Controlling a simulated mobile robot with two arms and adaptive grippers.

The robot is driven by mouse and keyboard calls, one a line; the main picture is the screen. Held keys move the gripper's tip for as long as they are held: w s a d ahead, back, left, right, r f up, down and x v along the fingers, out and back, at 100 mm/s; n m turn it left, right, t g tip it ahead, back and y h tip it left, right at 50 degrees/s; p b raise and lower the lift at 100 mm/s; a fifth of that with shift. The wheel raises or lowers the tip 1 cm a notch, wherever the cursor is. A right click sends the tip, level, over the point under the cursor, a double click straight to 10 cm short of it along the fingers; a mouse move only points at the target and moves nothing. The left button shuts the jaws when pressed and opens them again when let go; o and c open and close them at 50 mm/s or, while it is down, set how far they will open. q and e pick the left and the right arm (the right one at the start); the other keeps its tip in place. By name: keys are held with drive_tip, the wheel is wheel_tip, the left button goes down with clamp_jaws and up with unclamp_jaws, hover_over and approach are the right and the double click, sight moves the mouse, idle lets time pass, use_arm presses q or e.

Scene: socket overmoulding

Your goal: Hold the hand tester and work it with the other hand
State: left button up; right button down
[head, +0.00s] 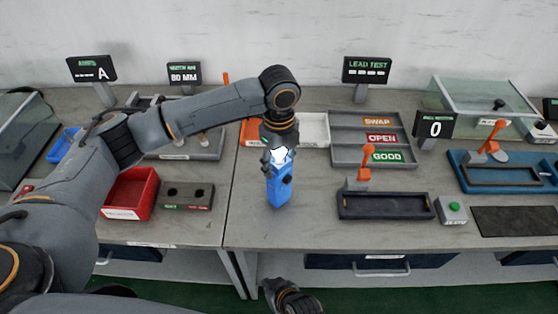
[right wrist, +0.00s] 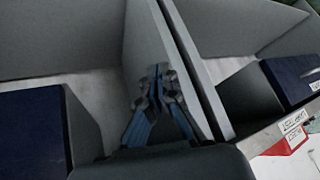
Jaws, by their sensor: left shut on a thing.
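The hand tester (head: 277,192) is a blue block with a dark round knob on its face, seen upright in the head view above the front middle of the bench. My left gripper (head: 279,160) comes down from above and is shut on the top of the tester. Its fingers hide the tester's upper end. My right gripper (head: 292,300) is low at the bottom edge of the head view, in front of the bench and apart from the tester. In the right wrist view its fingers (right wrist: 158,75) meet with nothing seen between them.
A red bin (head: 130,194) and a grey two-hole block (head: 187,195) stand left of the tester. A dark fixture with an orange lever (head: 385,205) and a green button box (head: 453,210) stand right. A sorting tray (head: 345,157) lies behind. Drawers (head: 385,262) are below the bench.

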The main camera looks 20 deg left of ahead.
sight(279, 181)
drive_tip(key=a+r+n+y, duration=0.2)
drive_tip(key=a+r, duration=0.3)
drive_tip(key=r, duration=0.4)
drive_tip(key=a+r+n+y, duration=0.1)
drive_tip(key=a+r, duration=0.5)
drive_tip(key=r, duration=0.3)
drive_tip(key=w+d+t, duration=0.1)
drive_tip(key=w+d, duration=0.1)
drive_tip(key=d, duration=0.1)
drive_tip(key=w+d+r+m+t+h, duration=0.1)
drive_tip(key=w+d+t, duration=0.1)
drive_tip(key=w+d, duration=0.1)
drive_tip(key=w+d+r+t+h, duration=0.1)
drive_tip(key=w+d+t, duration=0.1)
drive_tip(key=d, duration=0.2)
drive_tip(key=shift+w+d+m, duration=0.2)
drive_tip(key=shift+m, duration=0.1)
drive_tip(key=w+d+r+m+t+h, duration=0.1)
drive_tip(key=w+d+r+t, duration=0.15)
drive_tip(key=d, duration=0.25)
drive_tip(key=w+d+r+t+h, duration=0.2)
drive_tip(key=w+d+r, duration=0.1)
drive_tip(key=d+r, duration=0.15)
drive_tip(key=w+a, duration=0.4)
drive_tip(key=a, duration=0.2)
drive_tip(key=shift+a, duration=0.35)
drive_tip(key=shift+a, duration=0.1)
